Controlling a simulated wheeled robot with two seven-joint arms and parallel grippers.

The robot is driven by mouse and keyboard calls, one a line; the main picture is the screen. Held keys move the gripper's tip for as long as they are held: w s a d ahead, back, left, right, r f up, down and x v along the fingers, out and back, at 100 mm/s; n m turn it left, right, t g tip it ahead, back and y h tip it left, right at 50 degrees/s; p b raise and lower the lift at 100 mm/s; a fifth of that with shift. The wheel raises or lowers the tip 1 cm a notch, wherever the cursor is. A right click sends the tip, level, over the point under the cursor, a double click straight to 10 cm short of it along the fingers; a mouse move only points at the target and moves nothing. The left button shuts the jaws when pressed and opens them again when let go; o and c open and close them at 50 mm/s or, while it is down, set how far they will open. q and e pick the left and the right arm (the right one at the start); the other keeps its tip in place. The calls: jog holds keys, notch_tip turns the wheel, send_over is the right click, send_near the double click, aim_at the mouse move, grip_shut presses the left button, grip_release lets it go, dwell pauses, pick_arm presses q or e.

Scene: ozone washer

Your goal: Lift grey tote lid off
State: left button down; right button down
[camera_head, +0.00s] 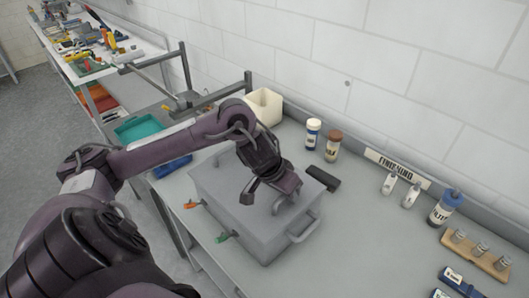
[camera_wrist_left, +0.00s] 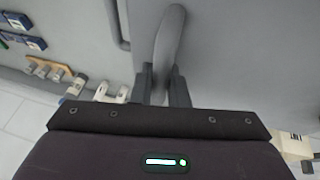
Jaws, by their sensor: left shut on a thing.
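The grey tote (camera_head: 262,238) stands on the grey workbench with its flat grey lid (camera_head: 232,205) on top. A handle on the lid (camera_head: 282,206) stands up near the right end. My left gripper (camera_head: 283,199) reaches down over the lid and is shut on this handle. In the left wrist view the two dark fingers (camera_wrist_left: 161,88) sit on both sides of the curved grey lid handle (camera_wrist_left: 170,40). The tote's side handle (camera_head: 304,229) is below on the right. I cannot tell whether a gap shows between lid and tote. My right gripper is not in view.
An orange-handled clip (camera_head: 191,204) and a green one (camera_head: 222,238) are at the tote's front. A wooden rack (camera_head: 477,254) is far right.

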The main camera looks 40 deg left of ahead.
pick_arm(q)
jog(key=shift+w+r, duration=0.1)
jog(key=shift+r, duration=0.45)
notch_tip(320, 180, up, 6)
jog(key=shift+a+f+p, duration=0.1)
jog(key=shift+f+p, duration=0.1)
jog(key=shift+p, duration=0.1)
notch_tip(320, 180, up, 13)
jog(key=p, duration=0.4)
jog(key=shift+r, duration=0.15)
